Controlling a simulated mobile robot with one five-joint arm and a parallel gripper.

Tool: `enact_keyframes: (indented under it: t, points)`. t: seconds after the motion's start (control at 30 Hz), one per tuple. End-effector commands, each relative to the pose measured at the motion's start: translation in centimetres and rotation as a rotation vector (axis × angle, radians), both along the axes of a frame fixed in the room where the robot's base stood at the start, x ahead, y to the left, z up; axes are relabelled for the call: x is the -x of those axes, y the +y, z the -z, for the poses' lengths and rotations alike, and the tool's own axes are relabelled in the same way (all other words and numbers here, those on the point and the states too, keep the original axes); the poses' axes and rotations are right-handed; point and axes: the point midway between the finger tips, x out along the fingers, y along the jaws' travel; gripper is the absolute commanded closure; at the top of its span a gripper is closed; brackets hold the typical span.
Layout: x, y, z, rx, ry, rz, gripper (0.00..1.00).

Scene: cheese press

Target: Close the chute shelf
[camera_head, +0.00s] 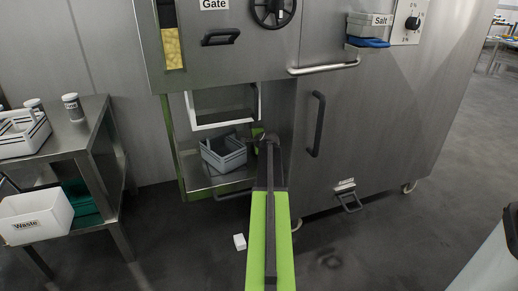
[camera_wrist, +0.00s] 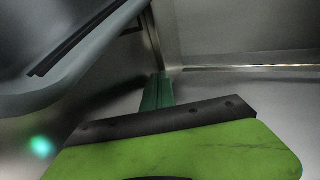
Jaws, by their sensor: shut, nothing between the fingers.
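The chute shelf (camera_head: 197,181) is a grey metal shelf with green-edged sides, low in the front of the press. It stands open below the white-framed chute opening (camera_head: 224,125). A grey slatted crate (camera_head: 224,152) sits on it. My gripper (camera_head: 259,134) is at the shelf's right side, beside the crate and near the opening's lower right corner. It is shut and empty; my arm hides part of it. I cannot tell whether it touches the shelf. The wrist view shows lime green and dark parts close up, with grey metal surfaces behind.
A vertical black handle (camera_head: 317,124) stands out on the panel right of my arm. A small white block (camera_head: 240,242) lies on the floor. A metal side table (camera_head: 88,127) with a waste bin (camera_head: 35,216) stands at left.

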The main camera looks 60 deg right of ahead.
Motion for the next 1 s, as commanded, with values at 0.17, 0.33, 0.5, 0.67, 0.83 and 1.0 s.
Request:
enact_keyframes:
  t: [0.17,0.33,0.5,0.67,0.83,1.0]
  points:
    - [3.1,3.5,-2.3,-0.001,0.0,-0.005,1.0]
    - [5.9,5.6,-4.2,-0.002,0.0,-0.006,1.0]
    - [7.4,6.6,-5.0,-0.002,0.001,-0.008,1.0]
    - [7.8,6.8,-5.1,-0.001,0.0,-0.008,1.0]
    - [7.8,6.7,-5.0,-0.001,0.0,-0.008,1.0]
    - [7.4,7.8,-5.2,0.016,0.033,-0.034,1.0]
